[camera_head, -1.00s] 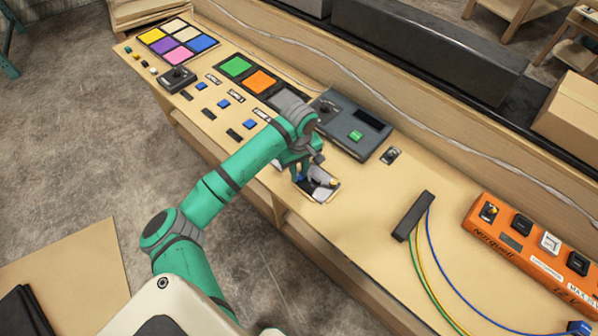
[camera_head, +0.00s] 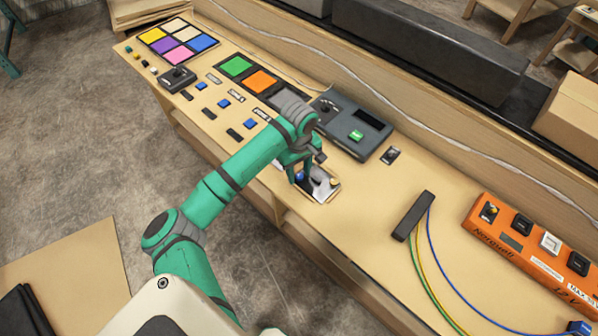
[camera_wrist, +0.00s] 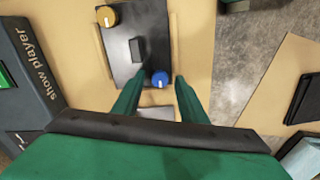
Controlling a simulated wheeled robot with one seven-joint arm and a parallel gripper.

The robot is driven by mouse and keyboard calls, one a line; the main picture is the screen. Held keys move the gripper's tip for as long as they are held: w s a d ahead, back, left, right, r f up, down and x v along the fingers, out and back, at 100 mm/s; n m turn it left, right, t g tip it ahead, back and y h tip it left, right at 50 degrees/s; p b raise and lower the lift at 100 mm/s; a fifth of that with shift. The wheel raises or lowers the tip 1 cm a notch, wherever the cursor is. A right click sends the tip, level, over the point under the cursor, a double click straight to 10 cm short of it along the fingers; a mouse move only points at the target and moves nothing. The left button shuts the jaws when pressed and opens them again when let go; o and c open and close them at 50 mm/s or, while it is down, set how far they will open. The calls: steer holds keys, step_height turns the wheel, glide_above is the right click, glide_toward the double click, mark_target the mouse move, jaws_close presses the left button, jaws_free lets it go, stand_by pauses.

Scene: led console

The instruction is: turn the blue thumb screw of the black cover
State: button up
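The black cover (camera_wrist: 150,35) is a dark plate with a raised block in its middle. Its blue thumb screw (camera_wrist: 160,79) sits at one corner and an orange-yellow thumb screw (camera_wrist: 106,16) at the opposite corner. My gripper (camera_wrist: 160,82) is open, with its two green fingers on either side of the blue screw in the wrist view and a gap on each side. In the head view my gripper (camera_head: 303,168) is over the cover (camera_head: 325,190), near the bench's front edge, and partly hides it. I cannot tell the height of the fingertips over the screw.
The grey show player box (camera_head: 352,124) stands just behind the cover. A black block (camera_head: 412,215) with coloured wires and an orange power strip (camera_head: 535,245) lie to the right. Buttons and coloured pads (camera_head: 178,40) are to the left. The bench between cover and black block is clear.

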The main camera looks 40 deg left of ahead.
mark_target(299, 176)
step_height(299, 176, up, 11)
stand_by(0.6)
steer(key=shift+f, duration=0.1)
stand_by(0.3)
